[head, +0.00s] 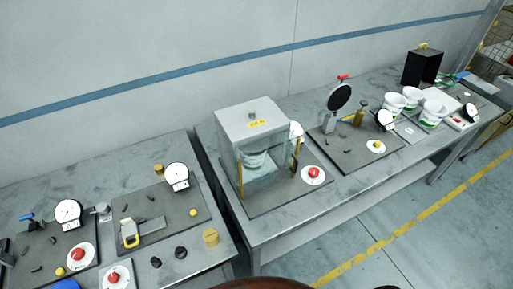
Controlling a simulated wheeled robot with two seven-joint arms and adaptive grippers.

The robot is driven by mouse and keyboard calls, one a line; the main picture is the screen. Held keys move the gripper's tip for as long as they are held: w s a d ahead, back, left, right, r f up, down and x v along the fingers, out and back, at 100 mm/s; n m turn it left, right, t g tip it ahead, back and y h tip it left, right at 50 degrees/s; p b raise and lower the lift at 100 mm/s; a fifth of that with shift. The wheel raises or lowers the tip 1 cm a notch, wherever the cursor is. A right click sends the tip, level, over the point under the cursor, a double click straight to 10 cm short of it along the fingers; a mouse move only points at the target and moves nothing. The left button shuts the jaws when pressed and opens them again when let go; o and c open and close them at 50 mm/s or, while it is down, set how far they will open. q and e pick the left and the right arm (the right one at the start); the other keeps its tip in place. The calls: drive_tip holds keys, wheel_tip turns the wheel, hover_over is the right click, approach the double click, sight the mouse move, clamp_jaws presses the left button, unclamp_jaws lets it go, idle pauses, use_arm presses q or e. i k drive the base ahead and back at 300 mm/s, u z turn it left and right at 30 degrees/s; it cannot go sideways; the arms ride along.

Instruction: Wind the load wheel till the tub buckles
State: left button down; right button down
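A grey box-shaped press with clear sides (250,118) stands on a dark base plate on the middle bench. Inside it is a white and green tub (254,158), upright and partly hidden by the frame and clear panel. A red knob on a white disc (313,173) sits at the right of the press; it looks like the load wheel, but its markings are too small to read. A round dial (297,130) shows partly behind the press. Neither of my grippers is in view.
Several white and green tubs (432,114) stand at the right beside a black box (422,67). A dark round disc on a stand (339,97) rises right of the press. The left bench (195,263) holds dials and red knobs (79,253). A gap separates the benches.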

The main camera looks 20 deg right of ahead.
sight(313, 172)
drive_tip(key=z, duration=1.35)
